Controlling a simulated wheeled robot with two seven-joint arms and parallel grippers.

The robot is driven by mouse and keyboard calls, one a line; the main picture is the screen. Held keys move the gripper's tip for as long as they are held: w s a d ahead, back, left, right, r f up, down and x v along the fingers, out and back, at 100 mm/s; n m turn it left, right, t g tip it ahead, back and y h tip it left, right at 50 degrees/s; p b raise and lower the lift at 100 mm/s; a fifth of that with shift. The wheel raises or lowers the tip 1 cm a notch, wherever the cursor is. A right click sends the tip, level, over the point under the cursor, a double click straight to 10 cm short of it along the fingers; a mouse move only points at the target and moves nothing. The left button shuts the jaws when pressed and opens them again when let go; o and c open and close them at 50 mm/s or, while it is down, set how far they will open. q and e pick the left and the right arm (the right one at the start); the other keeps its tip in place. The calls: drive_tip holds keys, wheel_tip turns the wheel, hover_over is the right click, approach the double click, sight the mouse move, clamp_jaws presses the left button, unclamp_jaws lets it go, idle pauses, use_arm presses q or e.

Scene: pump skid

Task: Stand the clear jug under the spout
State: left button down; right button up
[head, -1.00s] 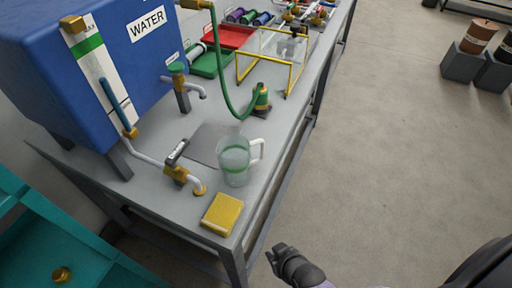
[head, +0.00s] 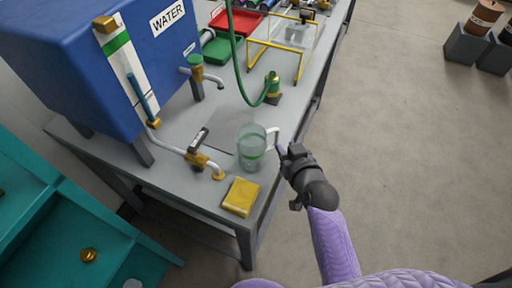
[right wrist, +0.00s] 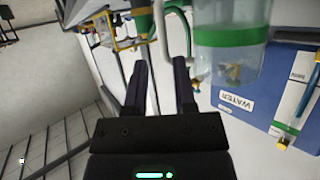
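The clear jug (head: 250,150) with a green band and a white handle (head: 272,138) stands upright on the grey bench near its right edge. A brass-ended spout (head: 218,175) on a pipe with a lever valve is just left of the jug. A second tap with a green top (head: 196,66) sits farther back. My right gripper (head: 284,150) is just right of the handle. In the right wrist view its fingers (right wrist: 161,85) are apart and empty, with the handle (right wrist: 172,18) ahead and the jug (right wrist: 228,45) to the right. My left gripper is not seen.
A yellow pad (head: 240,197) lies in front of the jug at the bench edge. The blue water tank (head: 75,70) stands left. A green hose (head: 235,70) hangs to a fitting behind the jug, near a yellow frame (head: 270,62).

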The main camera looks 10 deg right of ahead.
sight(277, 135)
drive_tip(key=b+x, duration=0.2)
drive_tip(key=x, duration=0.4)
drive_tip(key=shift+a, duration=0.2)
drive_tip(key=shift+w, duration=0.3)
drive_tip(key=shift+r, duration=0.1)
clamp_jaws()
idle(0.6)
